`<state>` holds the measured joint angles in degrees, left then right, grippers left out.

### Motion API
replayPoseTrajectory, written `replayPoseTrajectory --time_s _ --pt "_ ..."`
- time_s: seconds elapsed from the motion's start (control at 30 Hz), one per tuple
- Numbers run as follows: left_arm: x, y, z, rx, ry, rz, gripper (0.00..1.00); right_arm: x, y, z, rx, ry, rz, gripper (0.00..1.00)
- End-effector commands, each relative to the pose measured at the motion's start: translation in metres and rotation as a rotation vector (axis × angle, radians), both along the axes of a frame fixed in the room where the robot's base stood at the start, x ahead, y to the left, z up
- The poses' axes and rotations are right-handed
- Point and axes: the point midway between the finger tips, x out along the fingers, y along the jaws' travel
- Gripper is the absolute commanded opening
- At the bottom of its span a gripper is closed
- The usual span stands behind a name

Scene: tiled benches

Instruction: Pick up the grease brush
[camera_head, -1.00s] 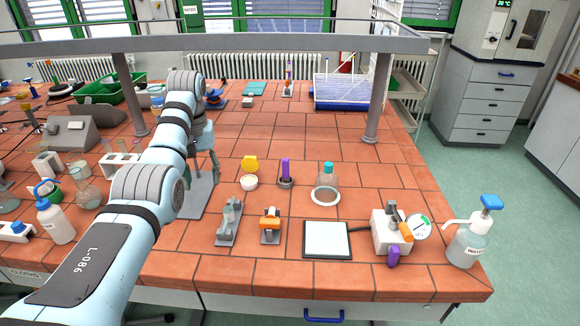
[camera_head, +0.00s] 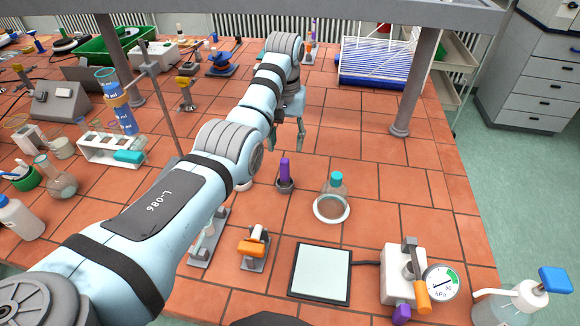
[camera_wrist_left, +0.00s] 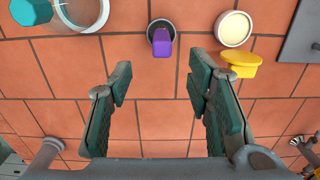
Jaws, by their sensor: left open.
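A purple handle (camera_head: 285,170) stands upright in a small grey round pot (camera_head: 285,186); it looks like the grease brush, but no bristles show. The purple handle is also near the top middle of the left wrist view (camera_wrist_left: 162,42), its pot (camera_wrist_left: 160,27) around its base. My left gripper (camera_head: 287,132) is open and empty, on the far side of the pot and apart from it. In the left wrist view its two fingers (camera_wrist_left: 161,86) are wide apart over bare tiles, with the purple handle beyond the gap. My right gripper is not in view.
A teal-stoppered flask (camera_head: 330,204) stands right of the pot. An open cream jar (camera_wrist_left: 234,28) and yellow lid (camera_wrist_left: 240,65) show in the wrist view; my arm mostly hides them in the head view. An orange-clipped stand (camera_head: 253,248) and flat plate (camera_head: 320,272) are nearer. An overhead shelf post (camera_head: 413,85) stands right.

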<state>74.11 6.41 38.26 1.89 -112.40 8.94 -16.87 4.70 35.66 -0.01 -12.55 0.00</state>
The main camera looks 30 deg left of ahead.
Motion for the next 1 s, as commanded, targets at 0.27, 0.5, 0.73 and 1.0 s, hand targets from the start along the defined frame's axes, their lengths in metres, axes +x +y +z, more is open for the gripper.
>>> replayPoseTrajectory --time_s 0.27,0.5,0.73,1.0 --pt "0.000 0.000 -0.063 -0.001 0.003 0.000 0.46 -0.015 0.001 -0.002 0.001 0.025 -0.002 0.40" --pt "0.001 0.002 -0.106 -0.001 0.004 0.002 0.46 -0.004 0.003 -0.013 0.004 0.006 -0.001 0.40" --pt "0.001 0.002 -0.118 0.000 0.001 0.002 0.46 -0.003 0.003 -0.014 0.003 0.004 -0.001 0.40" --pt "0.001 0.002 -0.117 0.000 0.001 0.002 0.14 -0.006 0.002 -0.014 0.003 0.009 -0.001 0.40"
